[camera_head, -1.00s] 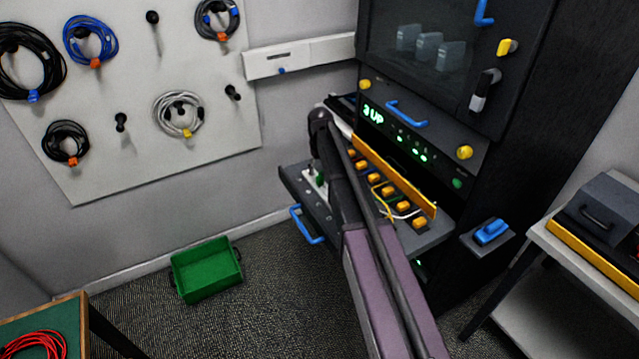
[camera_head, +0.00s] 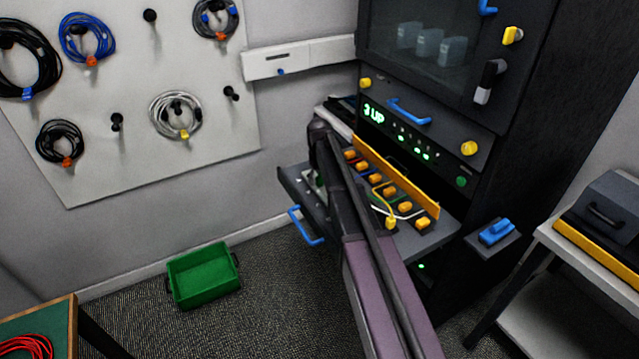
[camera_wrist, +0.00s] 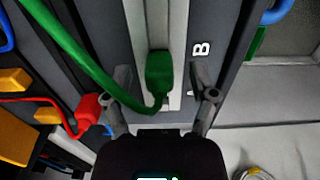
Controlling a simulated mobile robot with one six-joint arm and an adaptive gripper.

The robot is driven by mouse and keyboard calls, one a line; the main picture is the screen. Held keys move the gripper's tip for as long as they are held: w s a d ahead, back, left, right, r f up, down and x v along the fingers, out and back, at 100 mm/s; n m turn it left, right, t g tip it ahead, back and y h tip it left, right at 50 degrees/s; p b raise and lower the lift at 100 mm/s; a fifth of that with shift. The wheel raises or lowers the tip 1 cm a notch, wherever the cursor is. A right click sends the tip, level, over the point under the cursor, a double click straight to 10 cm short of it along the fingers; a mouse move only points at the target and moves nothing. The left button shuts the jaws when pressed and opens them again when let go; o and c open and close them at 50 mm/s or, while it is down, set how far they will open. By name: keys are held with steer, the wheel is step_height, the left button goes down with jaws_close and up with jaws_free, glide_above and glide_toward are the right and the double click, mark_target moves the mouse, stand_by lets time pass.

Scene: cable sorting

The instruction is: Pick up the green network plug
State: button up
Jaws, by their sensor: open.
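The green network plug (camera_wrist: 160,74) shows in the wrist view, seated on a pale strip of a dark panel. A thick green cable (camera_wrist: 72,45) comes in from the upper left and loops beside the plug. My gripper (camera_wrist: 160,88) is open, with one finger to the left of the plug and one to the right. Gaps show on both sides, so neither finger appears to touch it. In the head view my arm hides my gripper and most of the area around the plug.
A red plug (camera_wrist: 88,110) is close to my left finger. Orange blocks (camera_head: 376,179) line the rack's pulled-out shelf, with an orange bar (camera_head: 400,178) behind them. A blue handle (camera_head: 306,227) sticks out at the shelf's front. A green bin (camera_head: 205,290) stands on the floor.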

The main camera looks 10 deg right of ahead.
mark_target(320, 177)
jaws_close()
stand_by(0.3)
steer(key=shift+r, duration=0.2)
step_height(320, 177, up, 10)
steer(key=p, duration=1)
steer(key=shift+f, duration=0.2)
steer(key=shift+r, duration=0.2)
stand_by(0.5)
steer(key=shift+r+p, duration=1.5)
steer(key=shift+p, duration=0.25)
